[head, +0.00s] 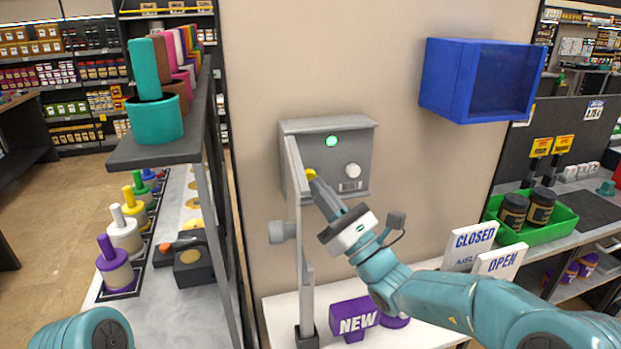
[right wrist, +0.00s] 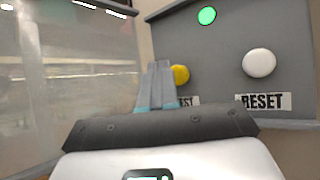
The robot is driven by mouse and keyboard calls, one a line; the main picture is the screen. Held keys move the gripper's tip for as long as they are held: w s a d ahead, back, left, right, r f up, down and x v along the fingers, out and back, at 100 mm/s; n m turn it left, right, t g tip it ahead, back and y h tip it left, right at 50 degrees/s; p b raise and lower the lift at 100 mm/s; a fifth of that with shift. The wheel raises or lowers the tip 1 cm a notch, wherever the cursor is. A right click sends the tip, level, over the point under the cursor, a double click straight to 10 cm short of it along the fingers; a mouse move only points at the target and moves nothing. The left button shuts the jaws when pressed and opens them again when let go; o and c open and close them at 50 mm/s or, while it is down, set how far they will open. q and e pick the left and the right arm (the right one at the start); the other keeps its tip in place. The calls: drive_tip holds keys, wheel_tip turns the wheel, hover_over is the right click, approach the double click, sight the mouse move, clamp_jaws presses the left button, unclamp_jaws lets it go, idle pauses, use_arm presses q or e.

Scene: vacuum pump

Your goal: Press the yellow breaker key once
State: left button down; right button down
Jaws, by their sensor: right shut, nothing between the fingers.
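The grey breaker box (head: 300,139) is on the beige wall with its hinged cover (head: 299,210) swung open, seen nearly edge-on. Its yellow key (head: 310,174) is at the lower left of the face, partly hidden by my fingers; it also shows in the right wrist view (right wrist: 182,75), just right of the fingertips, above a partly hidden label. My right gripper (head: 316,182) is shut and empty, its tips at or very close to the key; I cannot tell whether they touch. The fingers also show in the right wrist view (right wrist: 160,68). My left gripper is out of view.
A white button (head: 352,171) marked RESET and a lit green lamp (head: 331,141) are on the box. The open cover stands close left of my gripper. A blue bin (head: 480,80) hangs upper right. A purple NEW sign (head: 354,319) is below.

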drive_tip(key=shift+w, duration=0.1)
idle(0.3)
drive_tip(key=shift+w+a, duration=0.15)
drive_tip(key=shift+w, duration=0.2)
drive_tip(key=shift+w+a, duration=0.15)
drive_tip(key=shift+w, duration=0.25)
idle(0.9)
drive_tip(key=shift+s+d+b, duration=0.3)
drive_tip(key=shift+s+b, duration=0.35)
drive_tip(key=shift+s, duration=0.2)
